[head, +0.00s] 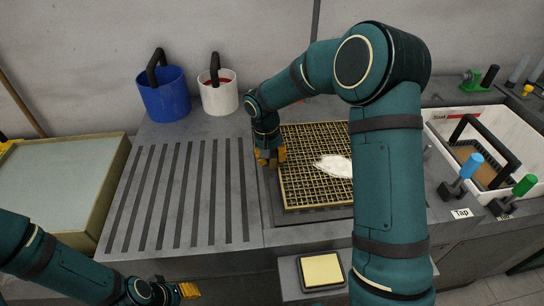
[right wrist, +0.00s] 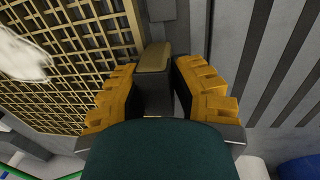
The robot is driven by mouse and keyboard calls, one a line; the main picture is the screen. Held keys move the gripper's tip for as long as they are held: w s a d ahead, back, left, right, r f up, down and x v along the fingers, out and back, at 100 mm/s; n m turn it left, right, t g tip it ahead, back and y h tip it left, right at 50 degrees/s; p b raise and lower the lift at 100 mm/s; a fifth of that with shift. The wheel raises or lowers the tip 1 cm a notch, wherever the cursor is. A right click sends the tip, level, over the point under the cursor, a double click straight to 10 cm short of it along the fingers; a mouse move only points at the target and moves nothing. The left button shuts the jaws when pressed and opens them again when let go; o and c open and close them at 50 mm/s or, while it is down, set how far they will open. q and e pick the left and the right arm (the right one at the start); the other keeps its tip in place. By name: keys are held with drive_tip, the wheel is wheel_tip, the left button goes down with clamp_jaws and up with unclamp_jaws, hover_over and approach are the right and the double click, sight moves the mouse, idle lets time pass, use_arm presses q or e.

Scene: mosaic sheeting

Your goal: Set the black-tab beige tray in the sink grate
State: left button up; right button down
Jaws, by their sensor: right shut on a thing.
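My right gripper (head: 268,155) is at the left edge of the beige lattice grate (head: 305,185) in the sink. In the right wrist view its orange fingers (right wrist: 165,92) are shut on a dark tab-like piece with a tan face (right wrist: 154,56), close beside the lattice (right wrist: 88,48). The fingers hide most of this piece, and I cannot tell whether it is the tray's tab. No other black-tab beige tray shows clearly. A crumpled white cloth-like thing (head: 333,166) lies on the lattice. My left gripper (head: 180,291) is low at the front left, away from the sink.
A grooved grey drainboard (head: 165,190) lies left of the sink. A blue bucket (head: 165,98) and a white bucket (head: 219,97) stand behind it. A white bin (head: 530,150), with blue and green tap handles in front, stands right. A black-edged pale yellow pad (head: 322,270) sits in front.

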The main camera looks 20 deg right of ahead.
drive_tip(key=shift+f+b, duration=0.75)
drive_tip(key=shift+f, duration=0.25)
idle(0.5)
drive_tip(key=c, duration=0.8)
unclamp_jaws()
drive_tip(key=r, duration=0.4)
drive_tip(key=a+r, duration=0.1)
drive_tip(key=r, duration=0.7)
drive_tip(key=shift+w+a, duration=0.2)
drive_tip(key=shift+a, duration=0.05)
